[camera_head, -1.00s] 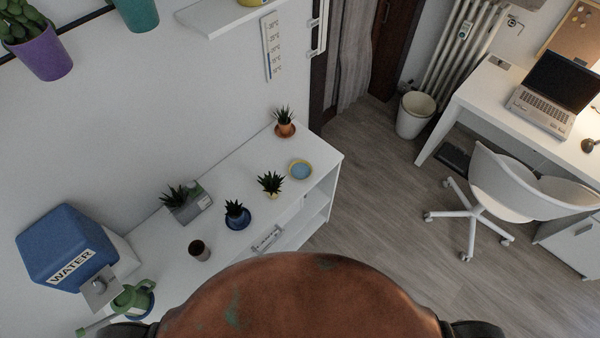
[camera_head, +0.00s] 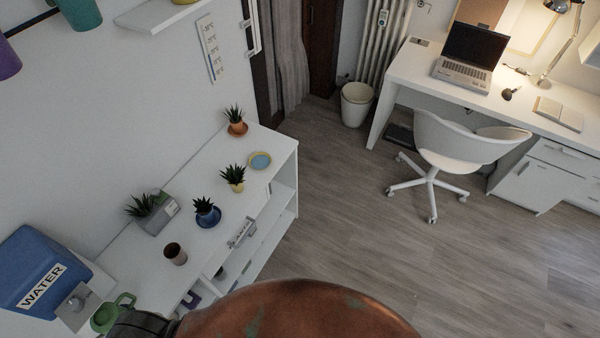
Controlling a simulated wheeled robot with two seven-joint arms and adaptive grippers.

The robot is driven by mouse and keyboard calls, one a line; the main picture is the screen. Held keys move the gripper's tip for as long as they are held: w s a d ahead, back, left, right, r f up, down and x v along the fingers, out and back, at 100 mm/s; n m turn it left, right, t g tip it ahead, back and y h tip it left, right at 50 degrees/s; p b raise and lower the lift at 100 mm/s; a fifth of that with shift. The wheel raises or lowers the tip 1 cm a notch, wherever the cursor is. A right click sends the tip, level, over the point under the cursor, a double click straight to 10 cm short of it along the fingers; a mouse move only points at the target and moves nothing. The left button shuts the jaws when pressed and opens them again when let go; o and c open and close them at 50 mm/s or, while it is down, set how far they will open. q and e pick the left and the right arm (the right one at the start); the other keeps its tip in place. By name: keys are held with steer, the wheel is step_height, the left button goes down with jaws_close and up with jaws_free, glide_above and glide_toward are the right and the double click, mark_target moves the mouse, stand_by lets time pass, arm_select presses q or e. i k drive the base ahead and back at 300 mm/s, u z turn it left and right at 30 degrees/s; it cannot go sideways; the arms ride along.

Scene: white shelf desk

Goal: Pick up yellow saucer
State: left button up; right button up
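The yellow saucer (camera_head: 259,160) lies on top of the white shelf desk (camera_head: 282,143), near its far right end. It is small and round with a yellow rim and a blue-grey middle, and nothing stands on it. A yellow pot with a spiky plant (camera_head: 235,186) stands just in front and to the left of it. An orange potted plant (camera_head: 237,127) stands behind it. Neither of my grippers shows. Only dark parts and the copper-coloured front of my own body show along the bottom edge.
A blue pot (camera_head: 207,217), a grey planter (camera_head: 158,216), a brown cup (camera_head: 175,254), a green watering can (camera_head: 111,314) and a blue water tank (camera_head: 39,273) share the desk. Open floor (camera_head: 345,230) lies to its right. A white chair (camera_head: 455,150) stands beyond.

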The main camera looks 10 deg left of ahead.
mark_target(258, 160)
steer(key=z, duration=0.1)
steer(key=i, duration=1)
steer(key=u, duration=0.8)
